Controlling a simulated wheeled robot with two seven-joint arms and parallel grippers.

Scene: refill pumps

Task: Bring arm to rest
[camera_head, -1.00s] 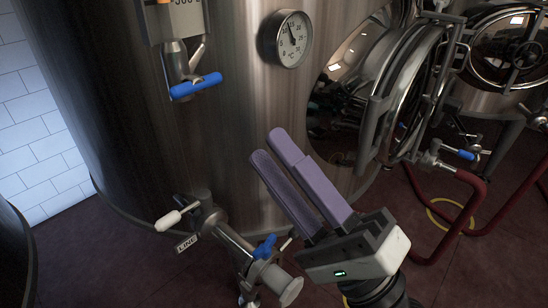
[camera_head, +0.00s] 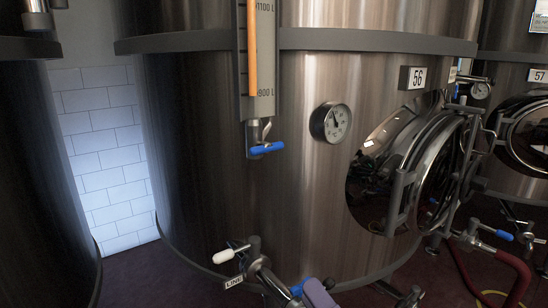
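My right gripper (camera_head: 318,294) shows only as a purple fingertip at the bottom edge of the head view. The rest of it is cut off, so I cannot tell whether it is open or shut. The fingertip appears just right of the valve with the blue handle (camera_head: 301,286) at the foot of tank 56 (camera_head: 270,200). I cannot tell whether it touches anything. No held object shows. My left gripper is not in view.
Tank 56 carries a round gauge (camera_head: 331,122), a blue-handled level valve (camera_head: 265,148) and an open round hatch (camera_head: 425,175) jutting out. A white-handled valve (camera_head: 231,252) with a LINE tag sits low. A red hose (camera_head: 512,272) lies at right.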

